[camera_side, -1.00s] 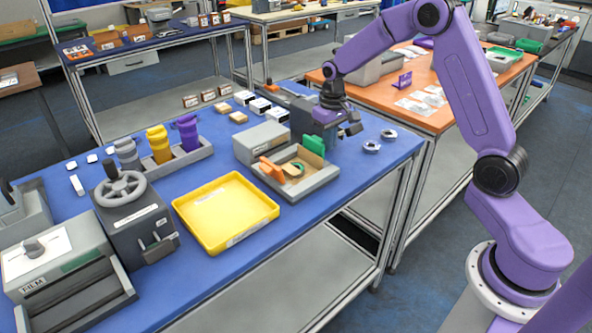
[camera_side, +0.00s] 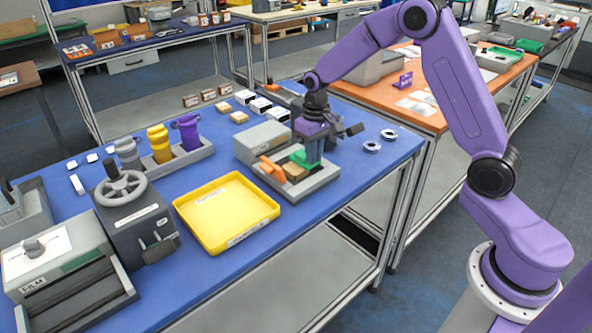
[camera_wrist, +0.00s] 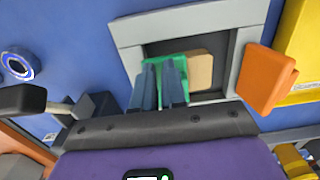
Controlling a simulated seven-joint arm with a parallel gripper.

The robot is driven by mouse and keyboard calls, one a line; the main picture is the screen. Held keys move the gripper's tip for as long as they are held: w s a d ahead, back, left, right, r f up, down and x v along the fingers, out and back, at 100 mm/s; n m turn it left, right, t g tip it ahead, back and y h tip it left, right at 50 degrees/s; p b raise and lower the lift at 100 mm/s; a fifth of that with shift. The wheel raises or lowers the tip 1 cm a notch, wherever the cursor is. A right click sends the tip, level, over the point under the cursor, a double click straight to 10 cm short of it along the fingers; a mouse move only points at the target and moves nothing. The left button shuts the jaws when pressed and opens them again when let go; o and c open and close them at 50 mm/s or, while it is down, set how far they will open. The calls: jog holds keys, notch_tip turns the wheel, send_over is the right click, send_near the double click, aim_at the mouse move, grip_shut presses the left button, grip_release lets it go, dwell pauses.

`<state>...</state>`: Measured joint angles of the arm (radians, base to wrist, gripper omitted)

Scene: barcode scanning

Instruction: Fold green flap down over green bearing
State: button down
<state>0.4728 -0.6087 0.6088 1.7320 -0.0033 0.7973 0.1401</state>
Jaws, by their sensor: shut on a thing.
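The green flap (camera_side: 300,158) is at the back of the grey open-topped tray (camera_side: 317,184), low and tilted over its inside. My gripper (camera_side: 313,160) reaches down into the tray's right side with its fingers at the flap. In the wrist view, both fingers of my gripper (camera_wrist: 160,72) are close together on the green flap (camera_wrist: 166,60), shut on it. The green bearing is hidden, seemingly under the flap and fingers. A tan piece (camera_wrist: 201,70) lies beside the flap. An orange flap (camera_side: 272,169) stands tilted at the tray's left side; it also shows in the wrist view (camera_wrist: 270,80).
A grey box (camera_side: 262,140) stands right behind the tray. A yellow tray (camera_side: 225,212) lies to the left. Small boxes (camera_side: 262,105) stand farther back.

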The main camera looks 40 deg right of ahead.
jog(key=shift+s+a+f, duration=0.2)
jog(key=shift+a, duration=0.15)
jog(key=shift+d+r, duration=1.65)
jog(key=shift+d, duration=2.25)
notch_tip(320, 180, up, 8)
jog(key=shift+w, duration=0.15)
jog(key=s+a+r+n, duration=0.1)
jog(key=s+a+n, duration=0.5)
jog(key=s+a, duration=0.75)
jog(key=s+f+n, duration=0.2)
jog(key=s+n, duration=0.4)
jog(key=s, duration=1.5)
jog(key=shift+s+d+f+n, duration=0.15)
jog(key=shift+s+f+n, duration=0.15)
jog(key=shift+s, duration=0.05)
